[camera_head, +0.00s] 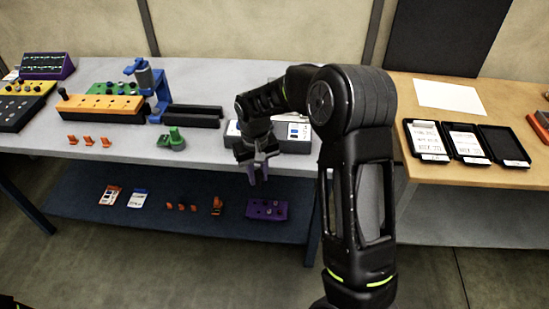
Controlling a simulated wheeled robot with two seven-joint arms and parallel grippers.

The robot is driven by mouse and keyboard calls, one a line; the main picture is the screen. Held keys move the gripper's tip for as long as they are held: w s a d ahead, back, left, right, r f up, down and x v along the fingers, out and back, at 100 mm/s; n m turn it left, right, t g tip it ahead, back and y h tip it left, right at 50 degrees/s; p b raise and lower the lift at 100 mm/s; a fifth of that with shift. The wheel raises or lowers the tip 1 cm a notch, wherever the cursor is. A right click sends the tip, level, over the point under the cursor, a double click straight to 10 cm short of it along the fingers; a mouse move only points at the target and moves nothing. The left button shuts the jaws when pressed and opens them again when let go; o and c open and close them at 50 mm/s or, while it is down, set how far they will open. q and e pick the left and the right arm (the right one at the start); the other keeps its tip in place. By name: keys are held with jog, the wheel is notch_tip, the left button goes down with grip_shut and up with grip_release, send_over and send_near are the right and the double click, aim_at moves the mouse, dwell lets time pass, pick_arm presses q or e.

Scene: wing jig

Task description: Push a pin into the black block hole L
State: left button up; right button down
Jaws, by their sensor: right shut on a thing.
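Another black block (14,114) sits at the far left, below a yellow block. Hole L cannot be made out on any of them. A purple block (267,209) with small pin-like pieces sits on the lower shelf. My left gripper is not in view.
An orange block (98,104) lies left of the clamp stand. A green part (171,138) and several small orange parts (88,140) lie near the front edge. Black trays (465,142) lie on the wooden table at right.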

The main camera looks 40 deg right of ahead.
jog(key=s+a+f+n+b, duration=0.2)
jog(key=s+a+f, duration=0.1)
jog(key=a+f, duration=0.7)
jog(key=shift+a+f, duration=0.3)
jog(key=shift+a, duration=0.9)
jog(key=shift+s, duration=0.1)
